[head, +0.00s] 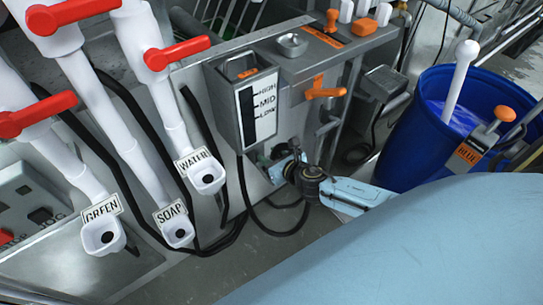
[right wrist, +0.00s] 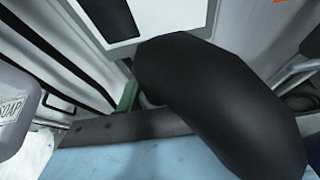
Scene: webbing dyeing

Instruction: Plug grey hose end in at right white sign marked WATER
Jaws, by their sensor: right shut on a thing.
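The WATER sign (head: 193,159) stands on a white socket (head: 208,178) with a dark opening, at the lower end of a white pipe in the head view. My right gripper (head: 277,168) is to the right of this socket, apart from it, below the grey level box. It is shut on what appears to be the grey hose end, mostly hidden in the head view. In the right wrist view a thick dark grey tube (right wrist: 222,105) crosses close to the camera; its tip and the fingertips cannot be made out. My left gripper is not in view.
SOAP (head: 170,213) and GREEN (head: 101,210) signs mark similar sockets at left. Red valve handles (head: 178,53) sit above. The level box (head: 247,100) is above my gripper. Black hoses hang along the panel. A blue barrel (head: 415,140) stands at right.

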